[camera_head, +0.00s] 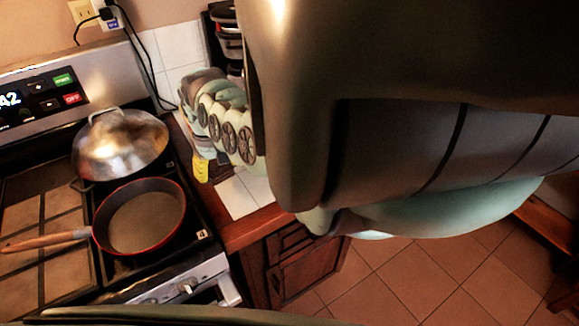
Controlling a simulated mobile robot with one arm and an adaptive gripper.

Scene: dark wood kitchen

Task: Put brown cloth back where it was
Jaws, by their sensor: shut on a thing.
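My arm fills the upper right of the head view and covers much of the counter behind it. I cannot make out a brown cloth anywhere in this view.
The stove at left carries a red-rimmed pan (146,222) and a domed silver lid (120,146). Tiled floor (420,280) shows below.

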